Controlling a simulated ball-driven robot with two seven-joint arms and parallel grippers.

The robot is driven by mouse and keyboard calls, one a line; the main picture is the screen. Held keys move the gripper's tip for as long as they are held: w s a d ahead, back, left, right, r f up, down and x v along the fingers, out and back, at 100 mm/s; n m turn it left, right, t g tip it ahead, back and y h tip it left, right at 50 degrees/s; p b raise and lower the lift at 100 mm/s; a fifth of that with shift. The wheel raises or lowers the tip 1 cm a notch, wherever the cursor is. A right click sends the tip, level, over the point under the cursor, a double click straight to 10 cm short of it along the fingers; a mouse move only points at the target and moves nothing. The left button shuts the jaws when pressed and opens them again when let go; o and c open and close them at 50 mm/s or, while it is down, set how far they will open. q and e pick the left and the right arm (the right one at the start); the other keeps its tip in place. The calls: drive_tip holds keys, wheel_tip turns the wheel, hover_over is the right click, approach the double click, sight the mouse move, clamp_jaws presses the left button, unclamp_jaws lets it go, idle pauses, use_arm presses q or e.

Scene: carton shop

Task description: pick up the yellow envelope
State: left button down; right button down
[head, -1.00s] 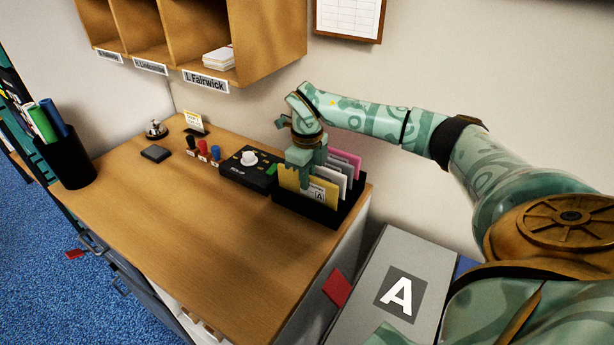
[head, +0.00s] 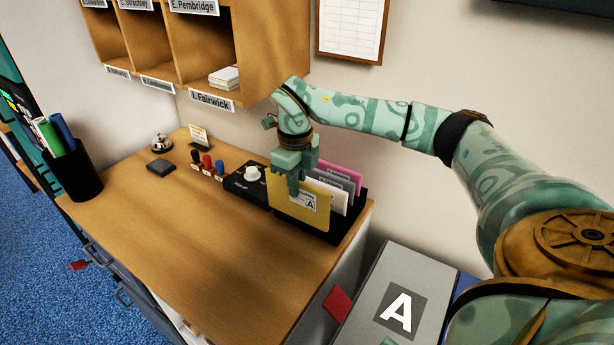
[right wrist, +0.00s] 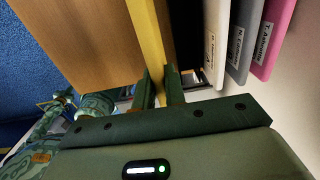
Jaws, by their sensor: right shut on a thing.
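The yellow envelope (head: 298,205) has a white label with an "A" and stands upright at the front of the black file holder (head: 345,227), raised above its earlier height. My right gripper (head: 297,178) is shut on its top edge. In the right wrist view the envelope (right wrist: 148,40) shows edge-on between the two fingers of the gripper (right wrist: 159,82). Its lower edge appears near the holder's rim; I cannot tell if it is fully clear.
White, grey and pink envelopes (head: 346,172) stand behind in the holder. A black box with a white knob (head: 252,174), several stamps (head: 207,163) and a bell (head: 161,142) are to the left. The desk's front (head: 190,235) is clear. Wooden pigeonholes (head: 270,50) hang above.

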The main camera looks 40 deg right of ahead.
drive_tip(key=s+a, duration=0.4)
drive_tip(key=a, duration=1)
drive_tip(key=shift+a, duration=0.2)
drive_tip(key=shift+s, duration=0.1)
